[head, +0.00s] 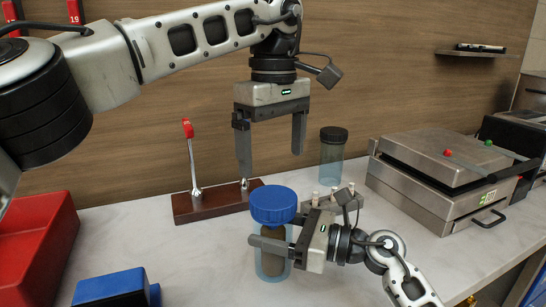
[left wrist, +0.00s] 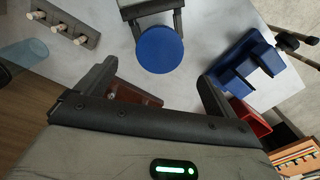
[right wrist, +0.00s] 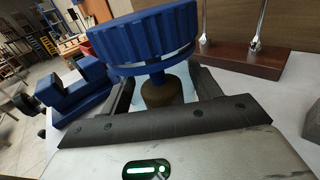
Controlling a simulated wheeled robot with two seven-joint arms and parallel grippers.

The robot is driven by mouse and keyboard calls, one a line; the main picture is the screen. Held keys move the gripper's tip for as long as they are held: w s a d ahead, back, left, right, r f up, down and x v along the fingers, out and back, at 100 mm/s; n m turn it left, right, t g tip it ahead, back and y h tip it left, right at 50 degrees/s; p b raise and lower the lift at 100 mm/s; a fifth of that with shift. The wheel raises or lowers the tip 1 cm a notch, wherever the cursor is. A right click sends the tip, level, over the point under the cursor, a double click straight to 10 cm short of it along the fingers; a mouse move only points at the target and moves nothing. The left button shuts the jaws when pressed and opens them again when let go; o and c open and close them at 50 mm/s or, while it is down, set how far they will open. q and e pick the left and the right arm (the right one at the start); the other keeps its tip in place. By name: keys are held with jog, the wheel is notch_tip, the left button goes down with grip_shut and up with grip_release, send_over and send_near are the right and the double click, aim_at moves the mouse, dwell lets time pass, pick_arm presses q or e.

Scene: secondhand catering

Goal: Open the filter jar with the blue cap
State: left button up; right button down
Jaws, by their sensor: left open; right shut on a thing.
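The filter jar (head: 272,265) is clear bluish with a brown filter inside. It stands upright on the counter with its wide blue cap (head: 272,203) on top; the cap also shows in the left wrist view (left wrist: 160,50) and the right wrist view (right wrist: 145,37). My right gripper (head: 276,237) is shut around the jar's body below the cap, coming from the right. My left gripper (head: 272,163) is open and empty, pointing down, above and apart from the cap. I cannot tell whether the cap is loose.
A dark-lidded jar (head: 333,150) stands behind. A wooden stand with metal levers (head: 205,204) is behind left, a grey peg block (head: 345,203) behind right. A press (head: 430,175) stands at right. A red bin (head: 38,245) and blue block (head: 112,288) are at left.

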aim_at(273, 196)
pick_arm(q)
jog(key=m, duration=0.7)
jog(key=shift+m, duration=0.4)
jog(key=m, duration=0.5)
jog(key=shift+f+m, duration=0.15)
jog(key=shift+m, duration=0.15)
jog(key=shift+f, duration=3.85)
